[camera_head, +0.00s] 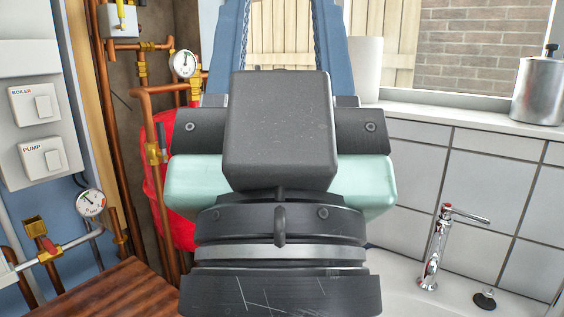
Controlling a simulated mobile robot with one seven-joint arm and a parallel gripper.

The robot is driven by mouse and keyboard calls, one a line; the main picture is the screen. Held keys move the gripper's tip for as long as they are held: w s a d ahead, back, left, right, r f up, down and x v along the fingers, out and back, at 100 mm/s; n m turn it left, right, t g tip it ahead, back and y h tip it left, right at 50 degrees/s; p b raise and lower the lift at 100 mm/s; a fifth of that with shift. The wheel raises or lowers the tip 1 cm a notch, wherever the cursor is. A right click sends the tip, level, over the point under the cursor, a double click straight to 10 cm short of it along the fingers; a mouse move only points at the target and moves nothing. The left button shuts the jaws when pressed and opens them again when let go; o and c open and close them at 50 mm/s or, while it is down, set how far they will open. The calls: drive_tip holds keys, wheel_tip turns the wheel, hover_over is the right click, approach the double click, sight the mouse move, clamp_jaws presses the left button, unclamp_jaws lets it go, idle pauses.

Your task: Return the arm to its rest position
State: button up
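My gripper (281,30) fills the middle of the head view, close up and seen from behind, pointing up and away. Its dark wrist and boxy housing stand in front, with a pale green block behind them. Two blue fingers with ridged inner sides rise to the top edge, well apart. Their tips are cut off by the frame. Only the window and fence show between the visible parts of the fingers, and I see nothing held there. The rest of my arm is out of view.
Copper pipes (118,160) with gauges, and BOILER (35,103) and PUMP (43,158) switches, are at left. A red container (160,185) is partly hidden behind my gripper. A wooden top (105,295) is lower left. A tap (436,245), basin (400,296) and metal canister (538,90) on the sill are right.

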wheel_tip(320, 180, up, 21)
drive_tip(key=p, duration=1.8)
drive_tip(key=shift+p, duration=0.3)
drive_tip(key=shift+f, duration=0.15)
